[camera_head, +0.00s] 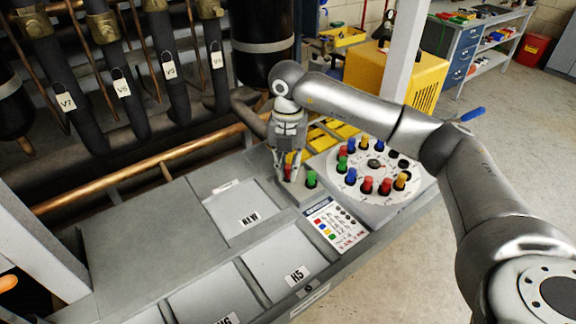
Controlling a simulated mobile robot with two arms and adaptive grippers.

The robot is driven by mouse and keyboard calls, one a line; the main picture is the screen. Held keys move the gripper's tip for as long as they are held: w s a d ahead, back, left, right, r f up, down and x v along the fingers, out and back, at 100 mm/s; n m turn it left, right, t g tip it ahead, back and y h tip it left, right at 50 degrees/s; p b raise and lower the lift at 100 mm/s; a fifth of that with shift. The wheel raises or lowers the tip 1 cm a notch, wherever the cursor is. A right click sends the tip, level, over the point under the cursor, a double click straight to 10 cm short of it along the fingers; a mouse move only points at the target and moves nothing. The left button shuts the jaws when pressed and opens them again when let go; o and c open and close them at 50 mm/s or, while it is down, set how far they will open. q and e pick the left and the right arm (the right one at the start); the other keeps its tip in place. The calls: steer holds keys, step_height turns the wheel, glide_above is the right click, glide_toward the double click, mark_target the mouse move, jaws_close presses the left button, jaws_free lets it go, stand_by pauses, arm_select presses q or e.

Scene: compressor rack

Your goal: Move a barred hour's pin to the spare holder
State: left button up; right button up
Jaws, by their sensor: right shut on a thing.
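My right gripper (288,169) points down and is shut on a red pin (287,173). The red pin is upright at the left end of the small grey block (297,195) left of the dial. I cannot tell whether it is seated or just above the block. A green pin (311,179) stands on the same block, right beside it. The round white dial (375,165) carries a ring of red, green, blue and yellow pins, with several dark spots at its right. A printed card (334,223) with colour marks lies in front of the block.
My right arm crosses above the dial. Yellow trays (322,138) lie behind the gripper. Grey panels labelled H5 (296,275) and others lie to the front left. Dark pipes with V tags (170,70) and a copper pipe (150,165) stand at the back left.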

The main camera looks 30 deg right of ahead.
stand_by(0.4)
steer(key=o, duration=0.9)
steer(key=shift+c, duration=0.2)
step_height(320, 180, up, 12)
stand_by(0.3)
